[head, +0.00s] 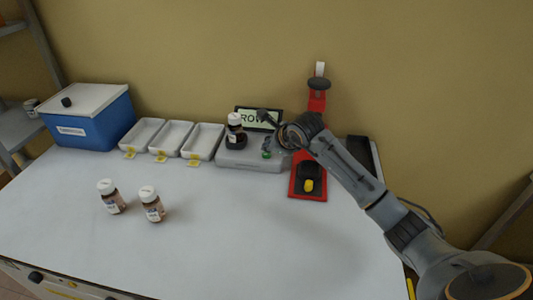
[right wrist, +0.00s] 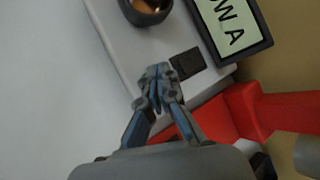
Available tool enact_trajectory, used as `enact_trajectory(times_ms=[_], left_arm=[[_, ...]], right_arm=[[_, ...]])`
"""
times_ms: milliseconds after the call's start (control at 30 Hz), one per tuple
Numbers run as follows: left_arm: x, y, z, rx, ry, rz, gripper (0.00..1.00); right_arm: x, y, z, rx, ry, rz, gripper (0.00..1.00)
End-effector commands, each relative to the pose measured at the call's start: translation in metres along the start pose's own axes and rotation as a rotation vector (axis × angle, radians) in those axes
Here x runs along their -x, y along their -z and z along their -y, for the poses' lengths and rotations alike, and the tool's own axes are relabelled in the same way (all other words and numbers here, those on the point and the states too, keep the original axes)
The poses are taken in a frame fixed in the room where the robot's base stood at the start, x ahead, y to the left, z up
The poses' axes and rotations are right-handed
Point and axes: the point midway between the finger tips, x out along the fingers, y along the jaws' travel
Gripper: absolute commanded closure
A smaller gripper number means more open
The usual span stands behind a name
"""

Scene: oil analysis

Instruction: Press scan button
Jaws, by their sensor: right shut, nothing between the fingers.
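The grey analyzer (head: 255,162) stands at the back of the table with a lit screen (head: 257,117) whose text is partly readable. A brown bottle with a white cap (head: 235,124) stands upright in its dark round holder (head: 236,141). A small green spot, perhaps the scan button (head: 266,155), shows on the analyzer's front. My right gripper (head: 268,147) is shut and empty over the analyzer, close to this spot. In the right wrist view its fingertips (right wrist: 157,72) are together over the analyzer's top, beside a dark square (right wrist: 187,64). Contact cannot be told. My left gripper is out of view.
Two brown bottles (head: 111,197) (head: 152,204) stand on the table at the left. Three white trays (head: 203,140) with yellow tags and a blue box (head: 90,120) stand at the back left. A red stand (head: 308,186) is right of the analyzer. The table's front middle is clear.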

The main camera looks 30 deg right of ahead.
Motion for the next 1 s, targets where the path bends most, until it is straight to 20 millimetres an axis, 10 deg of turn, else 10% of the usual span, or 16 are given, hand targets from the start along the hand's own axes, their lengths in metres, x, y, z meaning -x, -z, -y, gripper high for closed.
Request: enact_trajectory(times_ms=[1000], left_arm=[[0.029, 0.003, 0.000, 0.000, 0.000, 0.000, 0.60]], right_arm=[[0.037, -0.027, 0.026, 0.001, -0.001, 0.000, 1.00]])
